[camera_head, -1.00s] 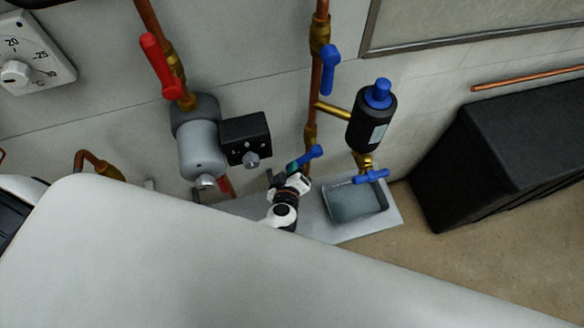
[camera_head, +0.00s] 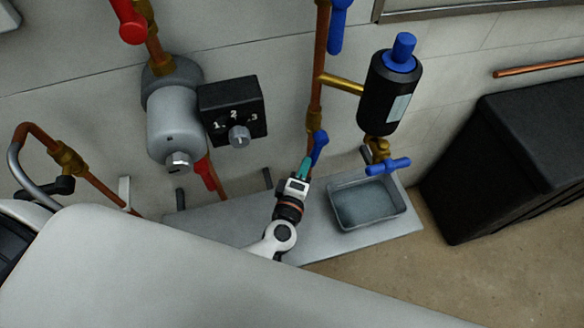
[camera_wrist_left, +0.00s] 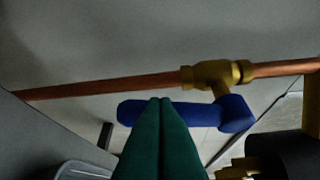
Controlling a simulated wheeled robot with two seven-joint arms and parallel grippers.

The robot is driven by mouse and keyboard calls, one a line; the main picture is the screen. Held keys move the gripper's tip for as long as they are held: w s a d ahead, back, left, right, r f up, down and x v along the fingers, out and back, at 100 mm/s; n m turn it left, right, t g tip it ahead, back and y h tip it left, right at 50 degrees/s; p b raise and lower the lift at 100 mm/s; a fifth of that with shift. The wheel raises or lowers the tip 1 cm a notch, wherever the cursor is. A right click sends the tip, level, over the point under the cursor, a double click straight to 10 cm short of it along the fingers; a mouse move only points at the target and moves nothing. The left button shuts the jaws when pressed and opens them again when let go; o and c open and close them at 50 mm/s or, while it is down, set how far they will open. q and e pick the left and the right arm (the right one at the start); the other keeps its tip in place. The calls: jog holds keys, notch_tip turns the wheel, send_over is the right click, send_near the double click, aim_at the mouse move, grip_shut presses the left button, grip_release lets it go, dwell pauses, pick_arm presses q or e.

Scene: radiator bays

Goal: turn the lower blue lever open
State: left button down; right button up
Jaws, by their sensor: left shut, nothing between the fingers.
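The lower blue lever (camera_head: 319,147) sits on a brass valve low on the copper pipe, left of the black filter. In the left wrist view the lever (camera_wrist_left: 200,113) lies roughly along the copper pipe, a little apart from it. My left gripper (camera_head: 306,162) reaches up to the lever's lower end in the head view. Its teal fingers (camera_wrist_left: 161,100) are shut together with nothing between them and overlap the lever's free half in the wrist view. I cannot tell whether they touch it. My right gripper is not in view.
An upper blue lever (camera_head: 337,25) is higher on the same pipe. The black filter (camera_head: 385,98) has a blue tap handle (camera_head: 388,166) below it, over a grey tray (camera_head: 368,204). A grey pump (camera_head: 175,125) and black dial box (camera_head: 232,108) stand left. A black box (camera_head: 500,160) stands right.

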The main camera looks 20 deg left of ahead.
pick_arm(q)
jog(key=shift+w+d+f+b, duration=0.3)
jog(key=shift+w+d+b, duration=0.1)
jog(key=shift+b, duration=0.1)
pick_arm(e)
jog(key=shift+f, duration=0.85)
